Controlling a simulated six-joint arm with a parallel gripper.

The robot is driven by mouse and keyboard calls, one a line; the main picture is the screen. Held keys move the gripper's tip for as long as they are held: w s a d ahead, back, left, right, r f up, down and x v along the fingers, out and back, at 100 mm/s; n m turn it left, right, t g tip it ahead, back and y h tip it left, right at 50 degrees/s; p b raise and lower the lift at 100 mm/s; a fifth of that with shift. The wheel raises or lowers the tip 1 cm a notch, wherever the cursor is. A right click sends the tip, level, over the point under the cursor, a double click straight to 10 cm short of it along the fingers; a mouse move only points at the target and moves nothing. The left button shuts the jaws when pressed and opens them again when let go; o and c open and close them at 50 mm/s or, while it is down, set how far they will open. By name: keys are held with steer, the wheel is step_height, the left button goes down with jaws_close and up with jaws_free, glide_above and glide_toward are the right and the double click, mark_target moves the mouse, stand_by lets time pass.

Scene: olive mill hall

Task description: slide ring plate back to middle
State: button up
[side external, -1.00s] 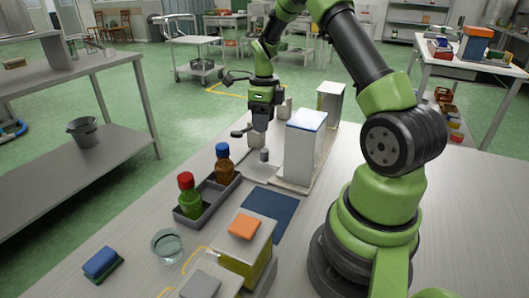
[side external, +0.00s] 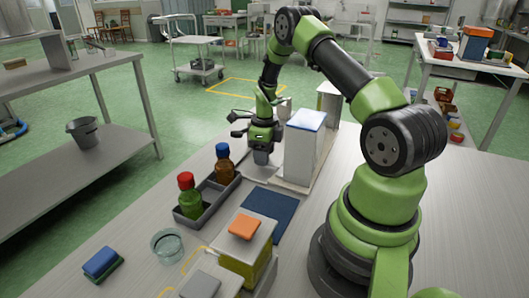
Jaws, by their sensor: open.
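My gripper (side external: 263,140) is low over the bench, at the left side of a tall pale box with a blue top (side external: 306,130). Its jaws are open, but the fingertips are small and partly hidden. The box stands on a pale base board (side external: 290,186). A small grey piece (side external: 261,157) shows right under the gripper; I cannot tell whether the fingers touch it. The ring plate cannot be made out clearly; the gripper covers the spot beside the box where a pale flat part showed before.
A grey tray (side external: 208,204) holds a red-capped green bottle (side external: 189,197) and a blue-capped brown bottle (side external: 224,164). A dark blue mat (side external: 270,212), a glass bowl (side external: 167,245), a yellow-sided box (side external: 244,252) and a blue sponge (side external: 100,262) are nearer.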

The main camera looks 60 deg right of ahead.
jaws_close()
steer(key=d, duration=1)
steer(key=shift+w+f, duration=0.1)
steer(key=shift+d, duration=0.95)
jaws_free()
step_height(320, 180, up, 10)
